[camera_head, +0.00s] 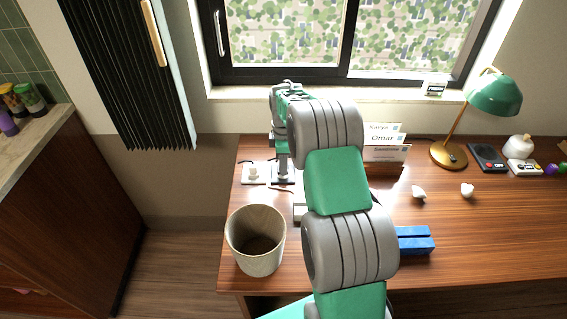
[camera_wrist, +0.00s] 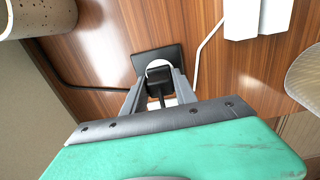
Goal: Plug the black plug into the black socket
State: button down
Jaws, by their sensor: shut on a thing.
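The black plug (camera_wrist: 158,89) is held between the two grey fingers of my gripper (camera_wrist: 159,95) in the wrist view. The black socket (camera_wrist: 172,52) is a dark square plate on the wooden desk, directly beyond the plug, with a pale round area at its middle. The plug overlaps this pale area in the picture; I cannot tell whether it touches or has entered the socket. In the head view my gripper (camera_head: 283,168) points down over the socket, and the plug is hidden there. A black cord (camera_wrist: 75,86) runs leftward from behind the fingers.
A white socket plate (camera_head: 254,173) with a white plug lies just left. A speckled bin (camera_head: 257,241) stands at the desk's left front. Name cards (camera_head: 385,145), a blue block (camera_head: 414,240) and a green lamp (camera_head: 494,96) are to the right. A white block (camera_wrist: 256,17) lies nearby.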

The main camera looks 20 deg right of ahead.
jog(key=shift+f+b, duration=0.4)
jog(key=shift+f, duration=0.25)
jog(key=c, duration=0.9)
grip_release()
jog(key=shift+r, duration=0.1)
notch_tip(320, 180, up, 8)
jog(key=shift+f, duration=0.15)
